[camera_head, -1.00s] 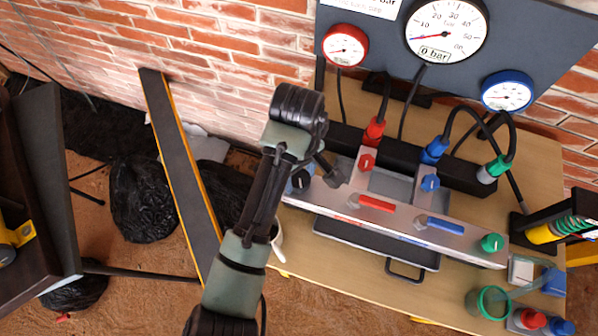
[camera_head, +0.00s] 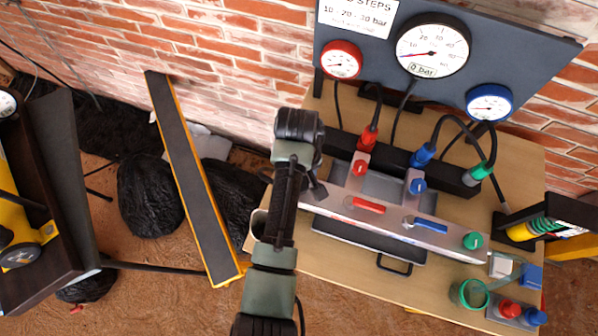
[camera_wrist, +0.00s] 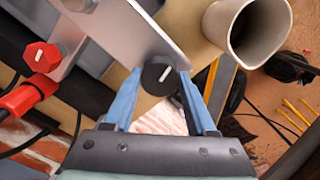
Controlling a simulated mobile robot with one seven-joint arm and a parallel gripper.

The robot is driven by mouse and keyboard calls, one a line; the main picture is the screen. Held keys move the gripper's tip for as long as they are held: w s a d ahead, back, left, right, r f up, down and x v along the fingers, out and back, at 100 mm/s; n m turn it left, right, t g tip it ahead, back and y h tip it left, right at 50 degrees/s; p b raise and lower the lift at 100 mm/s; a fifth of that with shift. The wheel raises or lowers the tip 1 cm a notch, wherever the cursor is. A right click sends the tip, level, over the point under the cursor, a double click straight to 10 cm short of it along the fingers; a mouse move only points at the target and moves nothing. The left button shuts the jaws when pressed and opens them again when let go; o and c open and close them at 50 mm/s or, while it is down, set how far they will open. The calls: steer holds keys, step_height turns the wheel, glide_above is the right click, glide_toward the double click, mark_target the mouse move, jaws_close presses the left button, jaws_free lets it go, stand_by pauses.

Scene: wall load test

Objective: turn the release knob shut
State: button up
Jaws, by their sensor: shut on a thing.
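A black round knob (camera_wrist: 158,76) with a white pointer mark sits at the end of the silver metal panel in the wrist view; I take it as the release knob. The mark is slanted, leaning to the upper right. My gripper (camera_wrist: 160,82) has its two blue fingers on either side of the knob, shut on it. In the head view my gripper (camera_head: 317,190) is at the left end of the silver panel (camera_head: 395,222), and my arm hides the black knob there. The main gauge (camera_head: 433,50) has a "0 bar" label and its needle points left.
The panel carries red (camera_head: 360,167), blue (camera_head: 417,186) and green (camera_head: 473,241) knobs plus red and blue handles. A pale open cup (camera_wrist: 246,28) stands close to my gripper. A green-rimmed cup (camera_head: 468,293) stands at the table's front right. Black bags lie on the floor left.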

steer(key=shift+r+m+p, duration=0.1)
steer(key=shift+m+p, duration=0.6)
steer(key=shift+m, duration=0.5)
steer(key=o, duration=1.4)
steer(key=shift+c, duration=0.2)
step_height(320, 180, up, 13)
steer(key=p, duration=0.2)
steer(key=shift+a, duration=0.1)
